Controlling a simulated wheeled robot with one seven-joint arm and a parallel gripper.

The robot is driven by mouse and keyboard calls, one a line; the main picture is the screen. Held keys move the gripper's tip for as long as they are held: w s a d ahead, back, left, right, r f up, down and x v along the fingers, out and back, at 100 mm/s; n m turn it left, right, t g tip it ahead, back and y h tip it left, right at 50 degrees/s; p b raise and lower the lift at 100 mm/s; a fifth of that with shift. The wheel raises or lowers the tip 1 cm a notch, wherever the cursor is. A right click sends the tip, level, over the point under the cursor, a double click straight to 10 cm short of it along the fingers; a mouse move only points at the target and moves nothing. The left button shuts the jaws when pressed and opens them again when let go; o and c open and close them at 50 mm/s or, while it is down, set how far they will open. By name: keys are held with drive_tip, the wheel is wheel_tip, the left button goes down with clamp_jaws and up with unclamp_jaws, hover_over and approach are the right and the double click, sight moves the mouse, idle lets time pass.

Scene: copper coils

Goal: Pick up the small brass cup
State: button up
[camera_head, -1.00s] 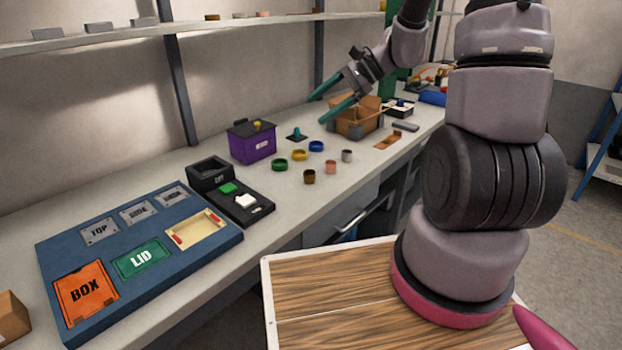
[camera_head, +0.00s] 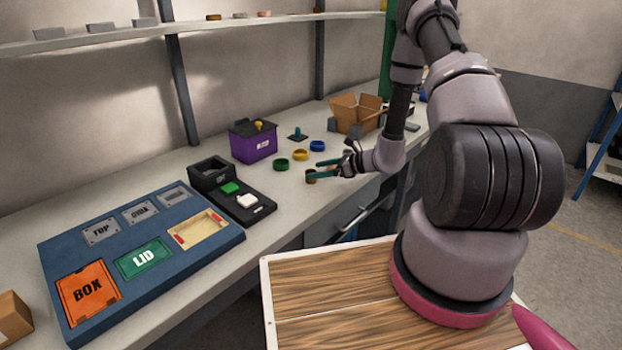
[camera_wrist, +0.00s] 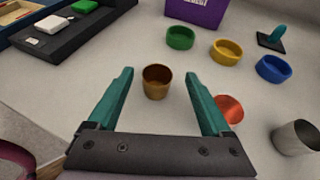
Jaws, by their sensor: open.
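The small brass cup (camera_head: 311,177) stands upright on the white bench. In the wrist view the brass cup (camera_wrist: 156,83) shows between the two fingers, with clear space on either side. My gripper (camera_head: 317,170) is open, low over the bench, its teal fingers reaching to the cup from the right in the head view. In the wrist view my gripper (camera_wrist: 159,76) holds nothing.
Green (camera_wrist: 180,38), yellow (camera_wrist: 226,52) and blue (camera_wrist: 273,69) rings lie beyond. A purple box (camera_head: 252,143) stands behind.

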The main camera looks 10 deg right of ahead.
sight(303, 180)
drive_tip(key=shift+x, duration=3.15)
drive_tip(key=shift+s+f, duration=0.2)
clamp_jaws()
drive_tip(key=shift+r, duration=0.1)
